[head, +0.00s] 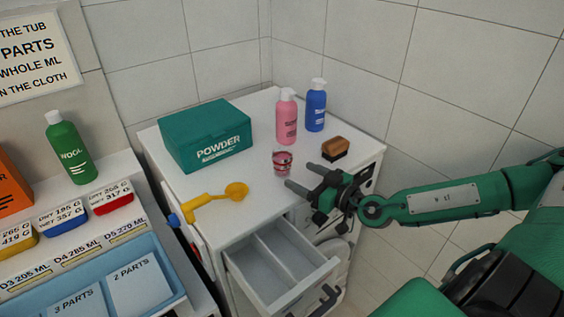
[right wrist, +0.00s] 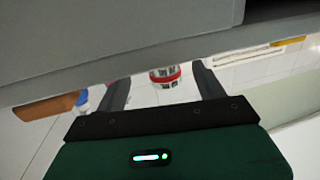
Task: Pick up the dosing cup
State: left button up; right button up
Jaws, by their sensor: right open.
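The dosing cup (head: 283,163) is a small clear cup with red bands. It stands upright on the white cabinet top (head: 252,197), in front of the pink bottle. My right gripper (head: 298,177) is open, with its fingers pointing left toward the cup from the right. In the right wrist view the cup (right wrist: 165,76) shows beyond and between the two open fingers (right wrist: 162,85), with nothing held. A grey surface across the top of that view hides part of the scene. My left gripper is not in view.
A green powder box (head: 205,138), pink bottle (head: 287,118), blue bottle (head: 316,106) and brown brush (head: 335,147) stand around the cup. A yellow scoop (head: 213,200) lies at the front left. An open drawer (head: 280,268) juts out below.

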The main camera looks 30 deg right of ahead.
aim_at(290, 165)
jog(key=shift+w+a+r, duration=0.1)
jog(key=shift+w+r, duration=0.05)
jog(key=shift+w, duration=0.35)
jog(key=shift+w+p, duration=0.25)
jog(key=shift+p, duration=0.05)
jog(key=shift+w+a, duration=0.2)
jog(key=shift+w, duration=0.25)
jog(key=w+p, duration=0.1)
jog(key=w+a+r+p, duration=0.1)
jog(key=p, duration=0.1)
jog(key=w+p, duration=0.1)
jog(key=shift+w+a+r+p, duration=0.15)
jog(key=shift+w+r+p, duration=0.1)
jog(key=shift+w+p, duration=0.1)
jog(key=shift+w+a+f, duration=0.15)
jog(key=shift+w+f, duration=0.1)
jog(key=shift+w, duration=0.3)
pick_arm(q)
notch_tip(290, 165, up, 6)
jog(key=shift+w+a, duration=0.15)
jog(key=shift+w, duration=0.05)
